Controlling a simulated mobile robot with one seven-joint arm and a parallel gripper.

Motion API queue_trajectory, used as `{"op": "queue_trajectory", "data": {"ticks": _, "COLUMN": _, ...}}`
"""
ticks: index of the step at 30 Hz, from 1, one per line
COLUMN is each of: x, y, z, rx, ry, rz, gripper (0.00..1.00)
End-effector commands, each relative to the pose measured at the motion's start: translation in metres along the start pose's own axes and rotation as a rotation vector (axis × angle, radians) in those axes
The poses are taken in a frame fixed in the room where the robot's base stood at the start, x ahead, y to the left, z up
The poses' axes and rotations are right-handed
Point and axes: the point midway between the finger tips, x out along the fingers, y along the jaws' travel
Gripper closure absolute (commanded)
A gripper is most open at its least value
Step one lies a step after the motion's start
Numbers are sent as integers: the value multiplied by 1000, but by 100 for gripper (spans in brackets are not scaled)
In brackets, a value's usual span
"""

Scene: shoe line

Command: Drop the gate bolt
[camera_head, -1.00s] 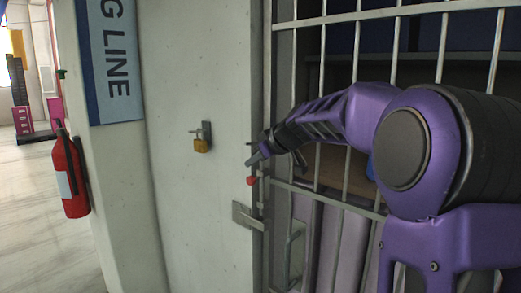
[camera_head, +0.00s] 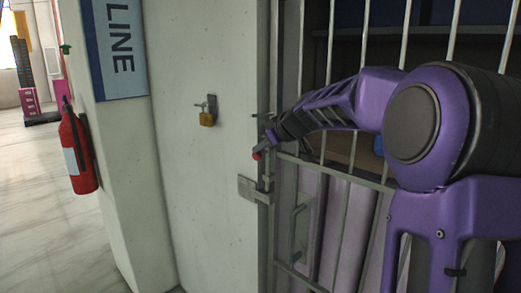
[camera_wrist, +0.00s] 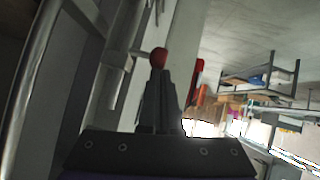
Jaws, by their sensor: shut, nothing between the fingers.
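The gate bolt's red knob (camera_head: 256,155) sits at the edge of the barred gate (camera_head: 338,172), above a metal latch plate (camera_head: 248,189) on the pale wall. My gripper (camera_head: 265,147) is shut and empty, with its tips right at the knob from above. In the wrist view the knob (camera_wrist: 159,57) shows just beyond the shut fingertips (camera_wrist: 158,76), on a short rod running left to the bolt fittings (camera_wrist: 116,65). I cannot tell whether the fingers touch the knob. My forearm hides part of the gate.
A brass padlock (camera_head: 207,118) hangs from a hasp on the wall, left of the gate. A red fire extinguisher (camera_head: 76,150) hangs farther left. A gate handle (camera_head: 297,235) stands below the latch. The floor at the far left is open.

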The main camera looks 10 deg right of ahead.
Motion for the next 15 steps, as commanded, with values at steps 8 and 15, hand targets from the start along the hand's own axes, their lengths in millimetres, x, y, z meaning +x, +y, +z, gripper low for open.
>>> {"op": "queue_trajectory", "data": {"ticks": 8, "x": 21, "y": -8, "z": 29, "rx": 1, "ry": -2, "rz": -3, "gripper": 100}}
{"op": "queue_trajectory", "data": {"ticks": 15, "x": 23, "y": -8, "z": 33, "rx": 2, "ry": -4, "rz": -3, "gripper": 100}}
